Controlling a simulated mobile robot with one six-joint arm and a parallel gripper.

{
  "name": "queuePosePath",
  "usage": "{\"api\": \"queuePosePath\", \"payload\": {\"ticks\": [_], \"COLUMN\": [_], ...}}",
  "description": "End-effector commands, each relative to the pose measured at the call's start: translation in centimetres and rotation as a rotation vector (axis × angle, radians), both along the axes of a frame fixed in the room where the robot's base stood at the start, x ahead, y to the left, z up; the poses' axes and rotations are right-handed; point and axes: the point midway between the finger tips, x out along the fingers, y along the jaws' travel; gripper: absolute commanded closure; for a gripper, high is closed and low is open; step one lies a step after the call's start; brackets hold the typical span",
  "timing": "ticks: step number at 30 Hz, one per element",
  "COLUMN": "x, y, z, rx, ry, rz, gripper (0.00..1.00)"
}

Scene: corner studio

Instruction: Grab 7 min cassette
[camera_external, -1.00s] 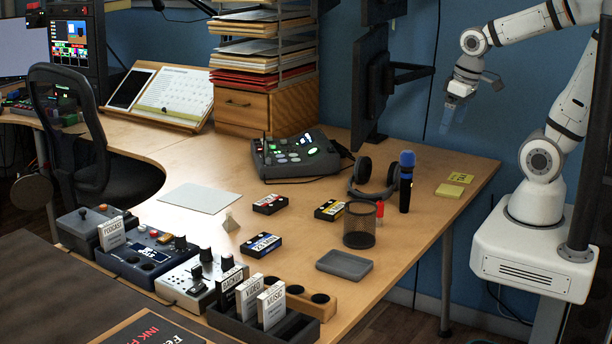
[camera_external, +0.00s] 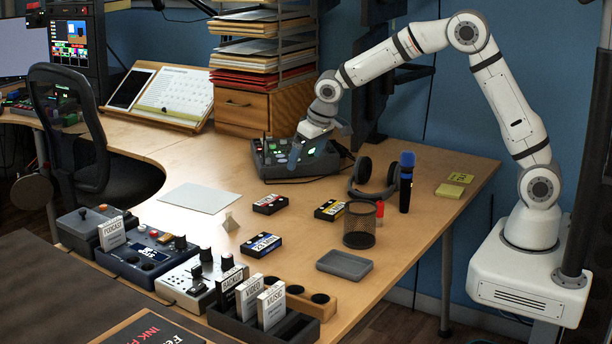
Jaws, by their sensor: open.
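Three small black cassettes lie flat on the wooden desk: one with a red label (camera_external: 270,204), one with a yellow label (camera_external: 329,210) and one with a blue and white label (camera_external: 261,245). Their label print is too small to read, so I cannot tell which one is the 7 min cassette. My gripper (camera_external: 294,158) is open and empty, pointing down in front of the control console (camera_external: 272,163). It is above and behind the red-label cassette, apart from all three.
A mesh pen cup (camera_external: 360,226) stands close to the yellow-label cassette. Headphones (camera_external: 372,180) and an upright blue-topped microphone (camera_external: 405,182) are at the right. A grey tray (camera_external: 344,265) and a rack of upright labelled cassettes (camera_external: 250,326) are in front. A pale sheet (camera_external: 200,198) lies left.

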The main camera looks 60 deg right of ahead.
Motion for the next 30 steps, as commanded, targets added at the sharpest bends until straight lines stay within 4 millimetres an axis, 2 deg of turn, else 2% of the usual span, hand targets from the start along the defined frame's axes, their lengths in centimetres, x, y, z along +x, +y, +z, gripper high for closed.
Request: {"api": "queuePosePath", "payload": {"ticks": [1, 6, 20, 27, 30], "x": [1.5, 4.3, 6.7, 8.3, 8.5], "y": [1.1, 3.4, 4.2, 4.4, 4.3], "z": [-2.2, -5.3, -9.6, -12.6, -13.0], "rx": [0.001, 0.008, 0.011, 0.01, 0.01], "ry": [-0.003, -0.021, -0.025, -0.025, -0.027], "rz": [0.002, 0.003, 0.001, 0.002, 0.002], "gripper": [0.0, 0.0, 0.0, 0.0, 0.0]}}
